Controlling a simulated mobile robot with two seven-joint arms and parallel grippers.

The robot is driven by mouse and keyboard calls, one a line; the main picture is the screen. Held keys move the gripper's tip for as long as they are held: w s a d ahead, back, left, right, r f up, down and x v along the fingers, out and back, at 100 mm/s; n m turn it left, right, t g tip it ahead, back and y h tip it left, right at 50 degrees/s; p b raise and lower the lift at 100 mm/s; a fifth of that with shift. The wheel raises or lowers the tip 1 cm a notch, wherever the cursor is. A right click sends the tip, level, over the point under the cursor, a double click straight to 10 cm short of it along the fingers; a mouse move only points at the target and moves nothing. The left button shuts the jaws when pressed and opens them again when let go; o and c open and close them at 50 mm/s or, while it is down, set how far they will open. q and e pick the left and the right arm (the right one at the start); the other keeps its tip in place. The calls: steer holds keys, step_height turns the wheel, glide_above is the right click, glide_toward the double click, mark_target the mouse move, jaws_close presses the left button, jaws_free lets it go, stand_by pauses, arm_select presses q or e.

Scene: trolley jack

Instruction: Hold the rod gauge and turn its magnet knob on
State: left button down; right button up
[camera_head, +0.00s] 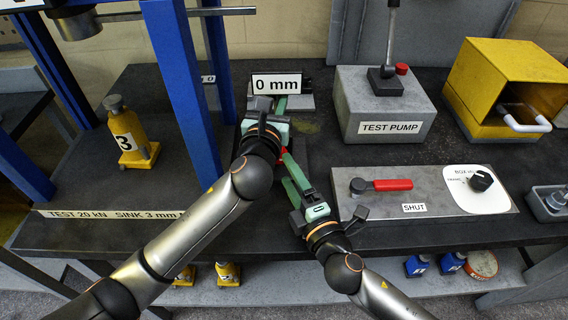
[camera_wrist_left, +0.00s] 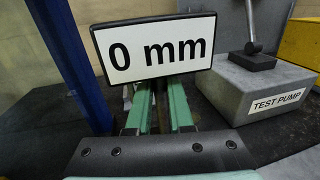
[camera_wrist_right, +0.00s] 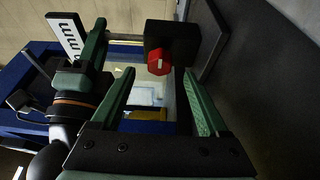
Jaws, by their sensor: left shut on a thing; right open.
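The rod gauge has a white "0 mm" sign (camera_head: 276,83), a thin rod (camera_wrist_right: 124,38) and a black magnet block (camera_wrist_right: 172,38) with a red knob (camera_wrist_right: 158,64). My left gripper (camera_wrist_left: 157,98) is shut on the gauge, its fingers just below the sign in the left wrist view. The exact contact is hidden by the sign. My right gripper (camera_wrist_right: 160,88) is open and empty. In the right wrist view the red knob lies beyond its fingertips, between the two finger lines, apart from them. In the head view my right gripper (camera_head: 287,165) points up-left, close to my left arm.
A grey test pump (camera_head: 385,105) and a yellow housing (camera_head: 500,70) stand at the right. A grey panel (camera_head: 445,205) with a red lever is in front of them.

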steer(key=shift+v, duration=1.7)
arm_select(q)
steer(key=c, duration=0.7)
jaws_free()
steer(key=shift+c, duration=0.2)
